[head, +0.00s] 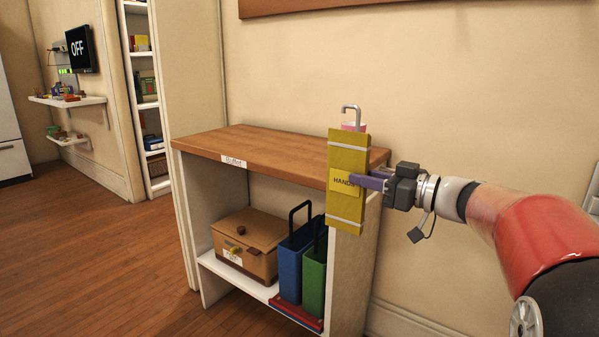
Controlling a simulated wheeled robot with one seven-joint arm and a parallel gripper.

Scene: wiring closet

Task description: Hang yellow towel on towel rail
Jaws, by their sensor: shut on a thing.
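The yellow towel (347,208) hangs upright in front of the right end of the wooden-topped buffet. It is a long flat panel with pale bands near top and bottom, a "HANDS" label and a grey metal hook at its top. My gripper (366,181) reaches in from the right and is shut on the towel at about mid-height, with purple fingers at its right edge. The far finger is partly hidden by the towel. I see no towel rail in this view.
The buffet (250,146) has a bare top, except a pink thing (354,127) partly hidden behind the towel. Its shelf holds a brown box (250,240), a blue holder (291,262) and a green holder (313,285). Floor at left is clear. A picture frame's edge (300,5) is above.

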